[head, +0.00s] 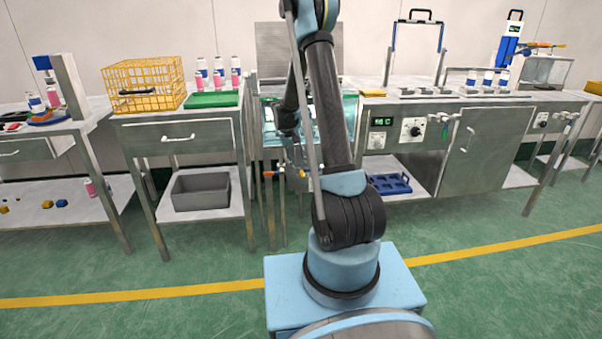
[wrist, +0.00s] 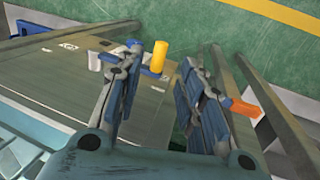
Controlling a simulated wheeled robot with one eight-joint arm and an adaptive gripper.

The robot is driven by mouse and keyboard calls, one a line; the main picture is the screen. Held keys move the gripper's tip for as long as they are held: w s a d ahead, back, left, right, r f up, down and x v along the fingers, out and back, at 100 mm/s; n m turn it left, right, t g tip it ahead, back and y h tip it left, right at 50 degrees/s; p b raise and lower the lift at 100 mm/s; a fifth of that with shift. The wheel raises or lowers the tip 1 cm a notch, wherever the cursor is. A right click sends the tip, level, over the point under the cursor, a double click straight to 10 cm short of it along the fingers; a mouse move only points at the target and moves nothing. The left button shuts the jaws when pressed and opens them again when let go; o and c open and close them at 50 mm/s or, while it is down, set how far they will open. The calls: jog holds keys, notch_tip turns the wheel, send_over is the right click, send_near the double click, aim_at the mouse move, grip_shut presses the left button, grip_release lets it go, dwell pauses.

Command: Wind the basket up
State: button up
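My gripper (wrist: 163,60) is open, its two fingers spread apart in the wrist view. A yellow cylindrical knob (wrist: 159,56) shows between the fingertips, on the front of a grey metal panel (wrist: 75,85); the fingers do not appear closed on it. In the head view my arm reaches down in front of the middle tank, which holds turquoise water (head: 349,112). My arm hides much of this tank, and I cannot make out a basket in it. A yellow wire basket (head: 145,85) stands on the left bench with a dark object inside.
An orange handle (wrist: 241,107) sticks out just right of my right finger. Metal legs or rails run beside it. The front floor is clear.

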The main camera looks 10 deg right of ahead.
aim_at(302, 172)
jog(key=shift+x, duration=3.05)
grip_shut()
